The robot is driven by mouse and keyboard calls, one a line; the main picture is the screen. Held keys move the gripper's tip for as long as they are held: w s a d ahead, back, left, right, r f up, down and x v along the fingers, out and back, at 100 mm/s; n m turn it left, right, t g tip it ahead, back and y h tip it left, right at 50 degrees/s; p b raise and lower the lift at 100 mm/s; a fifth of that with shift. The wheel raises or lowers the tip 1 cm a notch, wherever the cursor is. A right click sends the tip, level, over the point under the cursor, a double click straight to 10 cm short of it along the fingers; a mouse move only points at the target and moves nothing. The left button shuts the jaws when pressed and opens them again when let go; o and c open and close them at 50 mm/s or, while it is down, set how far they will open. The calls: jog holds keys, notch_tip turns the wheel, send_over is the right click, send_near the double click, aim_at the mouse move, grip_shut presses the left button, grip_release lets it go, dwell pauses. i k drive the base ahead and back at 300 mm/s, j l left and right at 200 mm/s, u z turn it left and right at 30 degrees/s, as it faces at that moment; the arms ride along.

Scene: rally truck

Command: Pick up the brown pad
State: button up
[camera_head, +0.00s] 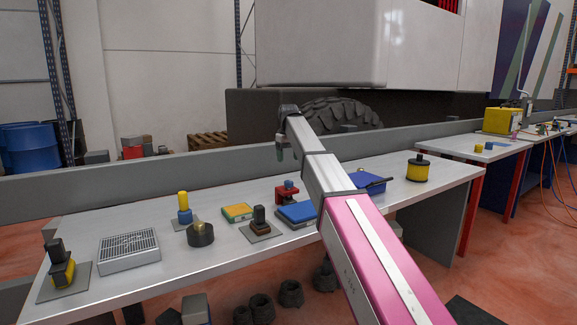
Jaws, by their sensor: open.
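No plain brown pad stands out clearly. The brownest small thing is a block with a dark upright handle (260,227), on a grey plate near the table's middle front. A flat orange-yellow pad with a green edge (237,212) lies just behind it to the left. My gripper (281,152) hangs at the end of my arm, above and behind these things, well clear of the table. It is small in view, open, and holds nothing that I can see. My arm crosses the picture and hides part of the table to the right.
The grey table (190,262) also bears a blue pad (297,213), a red clamp-like piece (286,192), a dark round piece (200,235), a vented box (129,250), and a yellow cylinder (418,170). A low grey wall (130,187) runs behind the table.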

aim_at(258, 225)
jog(key=k, duration=1)
